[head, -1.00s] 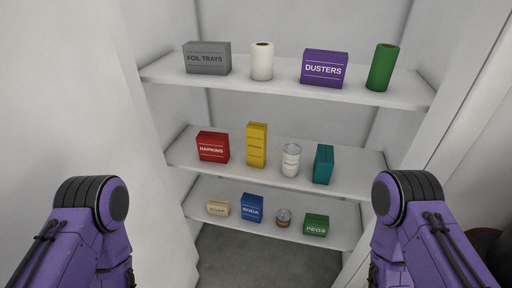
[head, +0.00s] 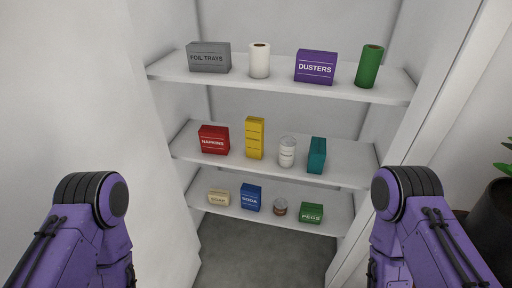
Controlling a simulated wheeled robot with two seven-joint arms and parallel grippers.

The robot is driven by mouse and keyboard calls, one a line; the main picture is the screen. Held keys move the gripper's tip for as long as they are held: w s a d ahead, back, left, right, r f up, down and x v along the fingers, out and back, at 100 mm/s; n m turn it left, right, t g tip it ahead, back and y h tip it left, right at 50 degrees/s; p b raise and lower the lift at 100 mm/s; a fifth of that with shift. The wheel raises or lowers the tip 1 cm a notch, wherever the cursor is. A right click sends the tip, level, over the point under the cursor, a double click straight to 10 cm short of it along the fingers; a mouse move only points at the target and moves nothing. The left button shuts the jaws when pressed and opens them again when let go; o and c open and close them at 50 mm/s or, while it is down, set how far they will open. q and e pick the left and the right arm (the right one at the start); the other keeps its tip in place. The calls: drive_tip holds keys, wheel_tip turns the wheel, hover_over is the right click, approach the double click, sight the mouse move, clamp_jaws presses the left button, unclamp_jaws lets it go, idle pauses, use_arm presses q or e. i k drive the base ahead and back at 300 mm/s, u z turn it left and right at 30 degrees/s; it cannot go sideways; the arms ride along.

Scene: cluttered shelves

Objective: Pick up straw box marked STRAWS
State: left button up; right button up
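No label that I can clearly read says STRAWS. A tall yellow box (head: 255,138) stands upright on the middle shelf, with small lettering on its front that is too blurred to read. A teal box (head: 316,155) stands upright near the right end of the same shelf, and I cannot read any label on it.
The middle shelf (head: 190,150) also holds a red NAPKINS box (head: 214,140) and a white can (head: 287,152). The top shelf holds FOIL TRAYS (head: 208,58), rolls and DUSTERS (head: 316,67). SODA (head: 250,198) and PEGS (head: 311,213) are below. A potted plant (head: 492,212) stands right.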

sight(254, 126)
drive_tip(key=k, duration=1.45)
drive_tip(key=z, duration=0.15)
drive_tip(key=i, duration=2.1)
drive_tip(key=u, duration=0.25)
